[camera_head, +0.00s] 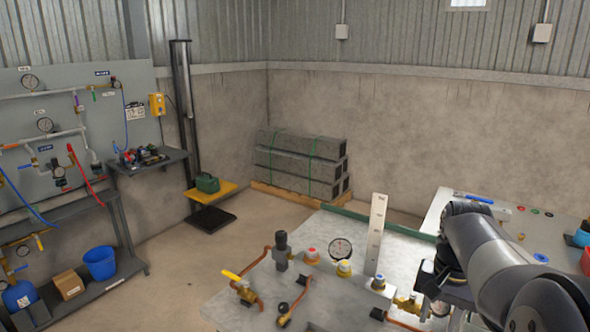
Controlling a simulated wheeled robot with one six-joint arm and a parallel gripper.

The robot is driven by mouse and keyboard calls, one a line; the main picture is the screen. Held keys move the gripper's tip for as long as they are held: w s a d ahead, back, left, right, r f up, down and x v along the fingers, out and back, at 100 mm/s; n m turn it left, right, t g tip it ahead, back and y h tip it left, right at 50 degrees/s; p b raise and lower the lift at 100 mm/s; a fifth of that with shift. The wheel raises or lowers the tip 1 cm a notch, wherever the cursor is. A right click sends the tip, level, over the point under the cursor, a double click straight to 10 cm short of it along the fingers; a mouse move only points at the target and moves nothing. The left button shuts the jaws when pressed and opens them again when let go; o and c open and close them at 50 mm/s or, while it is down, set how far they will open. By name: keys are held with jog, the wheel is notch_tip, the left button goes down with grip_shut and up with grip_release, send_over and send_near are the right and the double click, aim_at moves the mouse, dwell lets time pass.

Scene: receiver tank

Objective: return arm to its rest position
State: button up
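My arm comes in from the lower right as thick grey links. It reaches over the right side of the metal workbench (240,308) and bends down at a dark wrist. The dark end of the arm, with my gripper (436,290), hangs at the bench's right part, near brass fittings. I cannot make out its fingers or anything held in them. On the bench stand a round pressure gauge (340,249), a yellow-handled valve (241,284), a dark upright fitting (281,250), copper pipes and an upright pale scale plate (376,235).
A second table (440,207) with small parts stands behind my arm at right. At left are a pipe panel (90,80), a shelf with a blue bucket (100,262), and a green case (207,183) on a yellow stand. Strapped blocks (300,163) lie at the back wall. Floor between is clear.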

notch_tip(320, 180, down, 10)
jog(key=shift+f, duration=0.1)
jog(key=shift+a+f, duration=0.1)
jog(key=shift+f, duration=0.2)
jog(key=shift+w+a+m+b, duration=0.3)
jog(key=shift+m+b, duration=0.05)
jog(key=shift+m, duration=0.55)
jog(key=shift+r, duration=0.1)
